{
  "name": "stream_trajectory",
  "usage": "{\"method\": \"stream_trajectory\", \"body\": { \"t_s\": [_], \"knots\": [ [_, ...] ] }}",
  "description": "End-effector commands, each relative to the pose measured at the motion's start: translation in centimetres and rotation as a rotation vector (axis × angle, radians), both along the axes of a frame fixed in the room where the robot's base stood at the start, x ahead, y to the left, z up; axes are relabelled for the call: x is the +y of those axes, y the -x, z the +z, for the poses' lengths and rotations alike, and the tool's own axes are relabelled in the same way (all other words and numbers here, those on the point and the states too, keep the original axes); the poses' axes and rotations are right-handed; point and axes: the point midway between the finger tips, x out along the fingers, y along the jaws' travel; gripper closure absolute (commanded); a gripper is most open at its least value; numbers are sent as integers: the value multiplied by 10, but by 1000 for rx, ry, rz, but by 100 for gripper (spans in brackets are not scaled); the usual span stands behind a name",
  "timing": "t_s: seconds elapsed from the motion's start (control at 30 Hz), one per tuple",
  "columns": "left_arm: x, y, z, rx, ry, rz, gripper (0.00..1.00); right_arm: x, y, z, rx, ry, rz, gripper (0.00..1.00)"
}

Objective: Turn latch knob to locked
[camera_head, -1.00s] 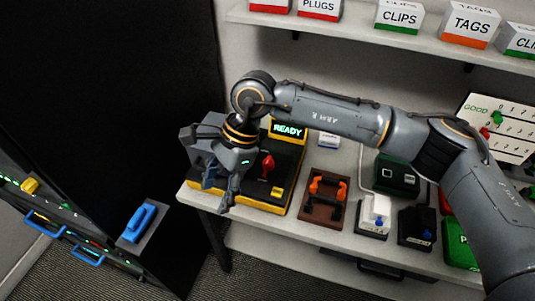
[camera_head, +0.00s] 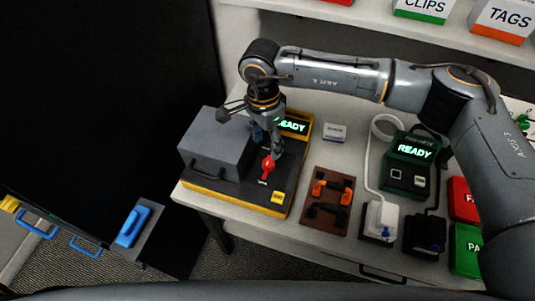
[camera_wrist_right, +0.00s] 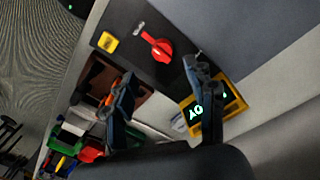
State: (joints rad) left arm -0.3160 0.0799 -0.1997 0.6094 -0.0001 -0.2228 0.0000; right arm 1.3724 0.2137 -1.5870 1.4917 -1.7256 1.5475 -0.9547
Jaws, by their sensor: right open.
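The red latch knob (camera_head: 267,167) sits on the dark top of a yellow-edged station (camera_head: 248,203), right of a grey lidded box (camera_head: 214,150). A small white mark lies just in front of the knob. My right gripper (camera_head: 273,154) points down just above and behind the knob, partly overlapping it in the head view. In the right wrist view, the red knob (camera_wrist_right: 160,49) lies beyond the spread fingers of the gripper (camera_wrist_right: 163,83), with nothing between them. Contact with the knob is not visible. My left gripper is out of view.
A yellow button (camera_head: 277,197) is near the knob. A lit READY screen (camera_head: 293,126) stands behind, partly hidden by the gripper. A brown tray (camera_head: 327,202) with orange and black handles is to the right. A black cabinet stands at left.

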Motion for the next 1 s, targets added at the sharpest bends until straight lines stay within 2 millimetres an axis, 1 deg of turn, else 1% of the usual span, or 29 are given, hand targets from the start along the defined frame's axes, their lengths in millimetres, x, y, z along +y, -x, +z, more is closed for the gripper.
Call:
{"method": "stream_trajectory", "body": {
  "t_s": [0.03, 0.17, 0.3, 0.4, 0.53, 0.8, 0.83, 0.87, 0.9, 0.97, 1.0],
  "knots": [
    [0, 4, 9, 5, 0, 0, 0, -1, 1, -8, 5, 2, -2, 45],
    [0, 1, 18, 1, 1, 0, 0, -1, 2, -36, 4, 1, -3, 45],
    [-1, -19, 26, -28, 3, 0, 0, -2, 3, -59, 3, 1, -2, 45],
    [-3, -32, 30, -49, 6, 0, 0, -2, 3, -70, 2, -1, -3, 45],
    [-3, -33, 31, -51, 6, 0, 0, -3, 3, -79, 1, -1, -1, 45],
    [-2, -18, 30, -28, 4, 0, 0, -2, 3, -81, 0, -1, 0, 45],
    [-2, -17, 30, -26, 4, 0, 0, -2, 3, -81, 0, -1, 0, 47],
    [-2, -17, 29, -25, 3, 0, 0, -2, 3, -81, 0, -1, -1, 53],
    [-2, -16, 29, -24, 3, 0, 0, -2, 3, -81, 0, -1, -1, 61],
    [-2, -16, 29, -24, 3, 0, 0, -3, 3, -81, 0, -1, -1, 73],
    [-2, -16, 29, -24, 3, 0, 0, -3, 3, -81, 0, -1, -1, 81]
  ]
}}
